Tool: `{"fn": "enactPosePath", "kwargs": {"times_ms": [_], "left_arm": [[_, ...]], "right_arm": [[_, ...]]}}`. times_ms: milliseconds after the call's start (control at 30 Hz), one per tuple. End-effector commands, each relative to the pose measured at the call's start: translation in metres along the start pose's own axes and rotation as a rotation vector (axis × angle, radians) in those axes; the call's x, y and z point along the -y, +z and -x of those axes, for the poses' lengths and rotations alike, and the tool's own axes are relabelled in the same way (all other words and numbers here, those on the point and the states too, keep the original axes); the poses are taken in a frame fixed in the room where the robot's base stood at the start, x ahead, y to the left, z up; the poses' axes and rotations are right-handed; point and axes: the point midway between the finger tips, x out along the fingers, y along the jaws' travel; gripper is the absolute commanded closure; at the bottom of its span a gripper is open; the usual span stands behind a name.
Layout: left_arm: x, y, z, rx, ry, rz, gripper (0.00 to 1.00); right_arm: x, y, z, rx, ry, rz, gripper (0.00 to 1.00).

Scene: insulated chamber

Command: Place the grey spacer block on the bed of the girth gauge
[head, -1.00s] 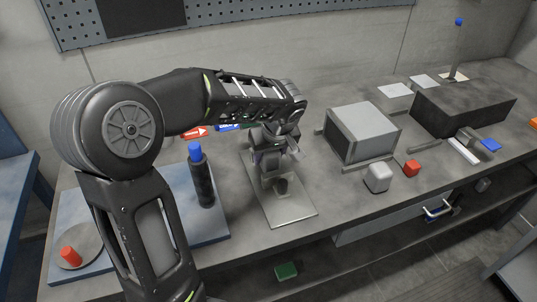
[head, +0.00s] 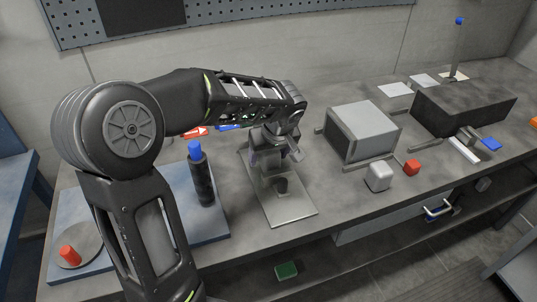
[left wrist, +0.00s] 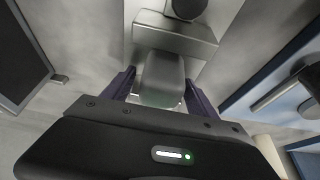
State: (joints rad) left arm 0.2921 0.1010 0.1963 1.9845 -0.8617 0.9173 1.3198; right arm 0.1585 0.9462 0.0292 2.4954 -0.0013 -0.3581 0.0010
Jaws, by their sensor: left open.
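The girth gauge (head: 292,209) stands on the bench as a light plate with a dark cylinder near its front. In the left wrist view its grey crossbar (left wrist: 175,38) and the cylinder (left wrist: 186,8) show at the top. A grey block with rounded edges (left wrist: 163,72), which looks like the spacer block, sits between my left fingers, just behind the crossbar. Its underside is hidden, so I cannot tell what it rests on. My left gripper (head: 272,155) is open over the back of the gauge, a finger on either side of the block (left wrist: 160,88). My right gripper is out of view.
A dark bottle with a blue cap (head: 201,178) stands on a blue board (head: 215,227) left of the gauge. A long dark box (head: 465,108) stands farther right.

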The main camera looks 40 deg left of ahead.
Motion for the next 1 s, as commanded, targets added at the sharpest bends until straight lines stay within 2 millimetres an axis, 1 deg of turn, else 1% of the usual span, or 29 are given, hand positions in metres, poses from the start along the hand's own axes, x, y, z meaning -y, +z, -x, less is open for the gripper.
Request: {"fn": "enactPosePath", "kwargs": {"times_ms": [100, 167, 267, 600, 700, 833, 1000], "left_arm": [[0.000, -0.002, 0.005, 0.000, 0.000, 0.000, 0.33], [0.000, -0.002, 0.008, -0.002, 0.001, 0.000, 0.33], [-0.001, -0.002, 0.023, -0.004, 0.003, 0.000, 0.33], [-0.001, -0.002, 0.093, -0.004, 0.004, 0.000, 0.33], [-0.001, -0.001, 0.108, -0.002, 0.003, 0.000, 0.33], [0.000, -0.001, 0.120, -0.001, 0.001, 0.000, 0.33], [0.000, -0.001, 0.123, 0.000, 0.000, 0.000, 0.33]], "right_arm": [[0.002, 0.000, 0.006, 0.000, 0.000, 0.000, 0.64], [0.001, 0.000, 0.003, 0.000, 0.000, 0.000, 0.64], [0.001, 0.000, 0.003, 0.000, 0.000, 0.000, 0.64], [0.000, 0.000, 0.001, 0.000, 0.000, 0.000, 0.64], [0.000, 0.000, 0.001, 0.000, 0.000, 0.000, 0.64], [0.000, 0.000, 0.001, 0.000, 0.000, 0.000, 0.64], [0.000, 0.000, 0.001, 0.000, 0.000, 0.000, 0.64]]}}
